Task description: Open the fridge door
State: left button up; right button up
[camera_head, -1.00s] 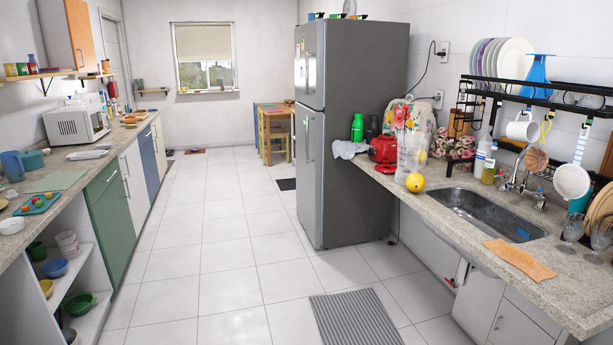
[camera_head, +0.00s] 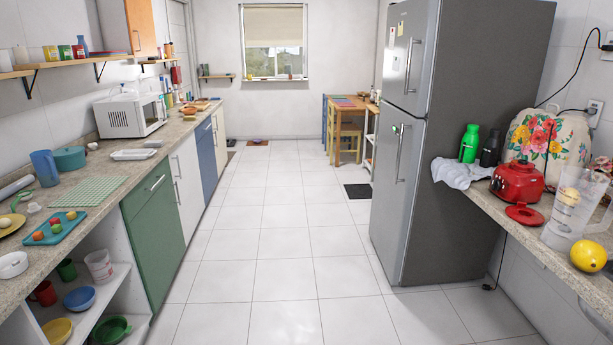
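The fridge (camera_head: 478,150) is a tall grey unit right of centre in the head view, seen mostly from its side. Its doors face left onto the aisle. The upper door (camera_head: 408,55) has a vertical handle (camera_head: 411,65) and a few stickers. The lower door (camera_head: 395,190) has a long vertical handle (camera_head: 400,153). Both doors look shut. Neither of my grippers shows in the view.
A clear tiled floor (camera_head: 255,250) runs between the left counter (camera_head: 110,165) and the fridge. The right counter (camera_head: 520,225) holds a red blender base (camera_head: 517,182), a jug and a lemon. A dark mat (camera_head: 358,191) and a wooden table (camera_head: 350,112) stand beyond the fridge.

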aim_at(401, 135)
jog(key=i, duration=2.4)
